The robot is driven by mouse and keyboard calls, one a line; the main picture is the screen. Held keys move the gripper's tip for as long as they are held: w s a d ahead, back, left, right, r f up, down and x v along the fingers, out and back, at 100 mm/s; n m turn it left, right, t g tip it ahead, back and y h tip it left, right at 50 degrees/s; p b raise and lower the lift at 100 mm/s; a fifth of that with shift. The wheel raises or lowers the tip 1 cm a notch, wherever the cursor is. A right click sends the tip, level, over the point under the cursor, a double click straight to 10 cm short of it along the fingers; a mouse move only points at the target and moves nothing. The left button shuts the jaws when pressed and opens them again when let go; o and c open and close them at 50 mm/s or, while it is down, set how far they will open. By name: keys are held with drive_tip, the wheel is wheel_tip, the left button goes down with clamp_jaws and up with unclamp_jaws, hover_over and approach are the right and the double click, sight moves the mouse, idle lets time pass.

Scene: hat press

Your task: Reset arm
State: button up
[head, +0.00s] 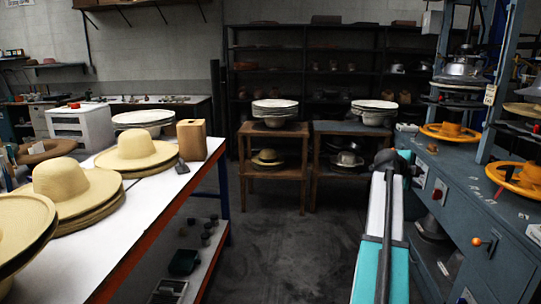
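My arm rises from the bottom edge right of centre in the head view, a white and teal link with a dark joint at its far end. It lies over the dark floor, close beside the blue-grey press bench (455,215) on the right. I cannot make out any gripper fingers, and no held object shows.
A white table (95,265) with stacks of straw hats (138,150) and a wooden block (192,140) runs along the left. Two wooden stands (273,170) with stacked pale discs stand ahead, before dark shelves. Orange handwheels (450,132) are on the press bench. The central floor is clear.

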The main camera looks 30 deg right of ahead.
drive_tip(key=w+a+f+n+t+y+p, duration=0.1)
drive_tip(key=w+a+f+n+y, duration=0.15)
drive_tip(key=w+a+f, duration=0.75)
drive_tip(key=w+a+f+n+t+y+p, duration=0.1)
drive_tip(key=w+a+f+n+p, duration=0.15)
drive_tip(key=w+a+f, duration=0.8)
drive_tip(key=s+a+f+n+y+p, duration=0.15)
drive_tip(key=a+f+n+y, duration=0.4)
drive_tip(key=a+f, duration=1.75)
drive_tip(key=s+a+f+n+g+p, duration=0.15)
drive_tip(key=s+a+f+n, duration=0.25)
drive_tip(key=s+a+f, duration=0.5)
drive_tip(key=s+a+f+n+g+p, duration=0.15)
drive_tip(key=s+a+f+n, duration=0.3)
drive_tip(key=a, duration=0.85)
drive_tip(key=s+a+n+g+y, duration=0.1)
drive_tip(key=s+a+n, duration=0.3)
drive_tip(key=s, duration=0.3)
drive_tip(key=s+a+f+n+g+y, duration=0.1)
drive_tip(key=s+a+n+g, duration=0.1)
drive_tip(key=s+n, duration=0.3)
drive_tip(key=s+a+f+n+g+y, duration=0.1)
drive_tip(key=s+a+n, duration=0.3)
drive_tip(key=s, duration=0.4)
drive_tip(key=shift+s+a+n+p, duration=0.4)
drive_tip(key=shift+a, duration=0.45)
drive_tip(key=shift+d+f, duration=0.1)
